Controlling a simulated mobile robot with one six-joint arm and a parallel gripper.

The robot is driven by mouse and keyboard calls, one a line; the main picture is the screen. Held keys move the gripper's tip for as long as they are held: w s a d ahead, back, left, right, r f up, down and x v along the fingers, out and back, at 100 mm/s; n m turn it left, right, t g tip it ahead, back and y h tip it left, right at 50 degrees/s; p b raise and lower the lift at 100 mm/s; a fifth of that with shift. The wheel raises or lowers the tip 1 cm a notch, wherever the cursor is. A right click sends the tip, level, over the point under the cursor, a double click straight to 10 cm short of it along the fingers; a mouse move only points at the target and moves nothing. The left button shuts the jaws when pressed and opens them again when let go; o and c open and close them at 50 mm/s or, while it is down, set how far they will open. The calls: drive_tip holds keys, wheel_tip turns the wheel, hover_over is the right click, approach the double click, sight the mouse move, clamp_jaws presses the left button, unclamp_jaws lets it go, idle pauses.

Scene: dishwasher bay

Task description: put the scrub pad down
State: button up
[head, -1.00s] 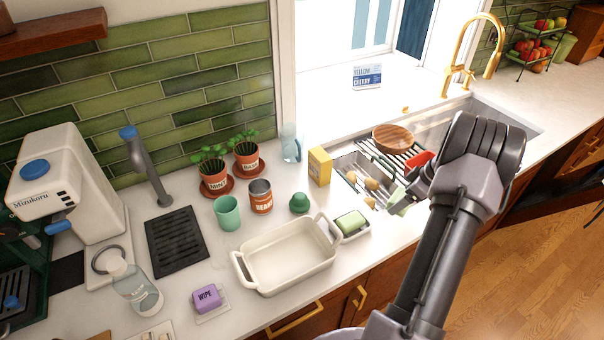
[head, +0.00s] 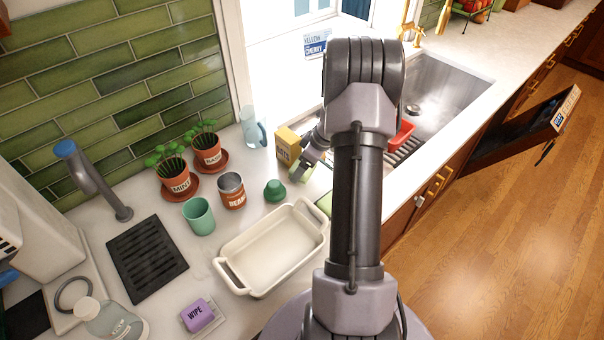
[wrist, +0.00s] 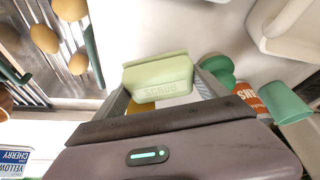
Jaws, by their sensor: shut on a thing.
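The scrub pad (wrist: 158,78) is a pale green block with "SCRUB" on its face. It sits between my gripper's fingers in the wrist view. My gripper (head: 308,166) is shut on it, held just right of the yellow box (head: 287,146) in the head view. My arm hides part of the gripper and the area behind it. From these views I cannot tell whether the pad touches the counter.
A white baking dish (head: 226,272) stands in front, with a green knob-like item (head: 275,190), a can (head: 232,194) and a green cup (head: 198,216) behind it. A green block (head: 325,204) shows beside my arm. The sink (head: 440,92) is at right.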

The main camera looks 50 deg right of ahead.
drive_tip(key=shift+w+a+f, duration=0.15)
drive_tip(key=shift+a+f, duration=0.05)
drive_tip(key=shift+f, duration=0.05)
drive_tip(key=shift+f+b, duration=0.35)
drive_tip(key=shift+f, duration=1.2)
drive_tip(key=shift+f, duration=0.15)
drive_tip(key=o, duration=1.2)
drive_tip(key=shift+d, duration=0.1)
